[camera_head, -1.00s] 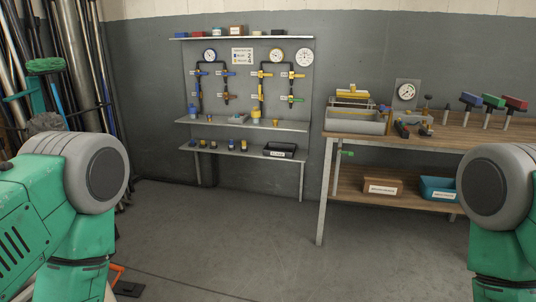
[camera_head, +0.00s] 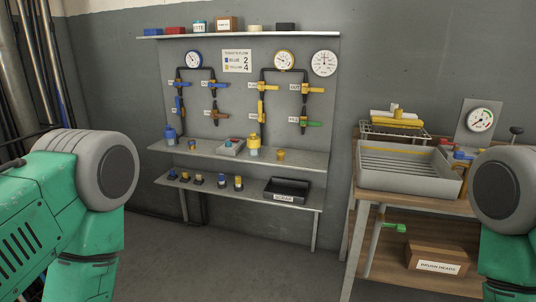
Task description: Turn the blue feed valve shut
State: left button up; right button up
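A wall board (camera_head: 236,100) carries two black pipe loops. The left loop has a blue-handled valve (camera_head: 181,84) on its upper left, its handle roughly level, and a second blue fitting (camera_head: 178,106) below it. I cannot read the small labels, so I cannot tell which blue part is the feed valve. Neither gripper is in view; only my green and grey arm parts show at both sides, away from the board.
The right loop has yellow valves (camera_head: 262,88) and a green handle (camera_head: 314,124). Shelves below hold a blue bottle (camera_head: 170,133), a yellow bottle (camera_head: 254,147) and a black bin (camera_head: 286,190). A workbench with a grey tray (camera_head: 410,181) stands right. Floor before the board is clear.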

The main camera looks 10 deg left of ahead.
aim_at(179, 112)
jog(key=i+l+u, duration=0.1)
jog(key=i+u, duration=0.25)
jog(key=i, duration=0.2)
jog(key=i+l+u, duration=0.4)
jog(key=i, duration=0.15)
jog(key=i+l+u, duration=0.35)
jog(key=i, duration=0.15)
